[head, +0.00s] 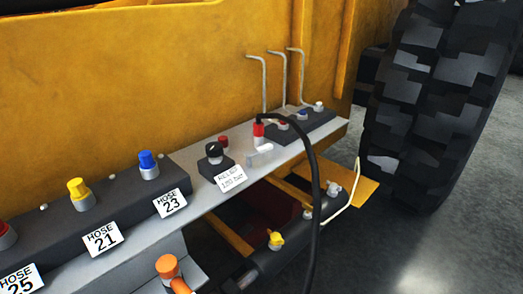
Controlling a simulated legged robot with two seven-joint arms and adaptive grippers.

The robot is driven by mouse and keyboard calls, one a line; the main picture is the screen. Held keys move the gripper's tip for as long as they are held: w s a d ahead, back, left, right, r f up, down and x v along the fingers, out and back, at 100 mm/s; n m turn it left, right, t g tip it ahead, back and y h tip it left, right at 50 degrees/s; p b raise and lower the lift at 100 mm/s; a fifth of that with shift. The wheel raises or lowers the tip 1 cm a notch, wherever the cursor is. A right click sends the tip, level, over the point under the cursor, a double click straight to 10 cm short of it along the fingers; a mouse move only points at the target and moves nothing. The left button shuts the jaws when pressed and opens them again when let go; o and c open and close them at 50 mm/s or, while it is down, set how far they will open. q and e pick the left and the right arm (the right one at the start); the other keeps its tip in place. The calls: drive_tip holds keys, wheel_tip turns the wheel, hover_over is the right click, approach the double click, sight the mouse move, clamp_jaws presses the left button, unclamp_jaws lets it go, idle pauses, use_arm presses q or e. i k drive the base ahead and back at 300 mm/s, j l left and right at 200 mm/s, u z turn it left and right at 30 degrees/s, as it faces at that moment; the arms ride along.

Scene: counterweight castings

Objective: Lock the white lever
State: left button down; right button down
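A small white lever (265,148) lies low on the grey shelf, right of the middle in the head view. It sits just below a red-and-white fitting (258,132) with a black hose (316,190) on it. The lever is small here, and I cannot tell whether it is locked. Neither of my grippers is in view.
The black hose arcs down in front of the shelf's right part. Left of the lever are a black knob (213,149) and a red cap (223,141). Three bent pale rods (283,80) stand behind. A large tyre (440,100) is at right, with open floor (430,245) below.

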sight(267, 147)
drive_tip(key=i+l, duration=0.15)
drive_tip(key=l, duration=0.2)
drive_tip(key=i+l, duration=0.1)
drive_tip(key=l, duration=0.3)
drive_tip(key=i+l, duration=0.15)
drive_tip(key=l, duration=0.2)
drive_tip(key=i+l, duration=0.15)
drive_tip(key=l, duration=0.25)
drive_tip(key=i+l, duration=0.1)
drive_tip(key=l, duration=0.25)
drive_tip(key=u, duration=1.35)
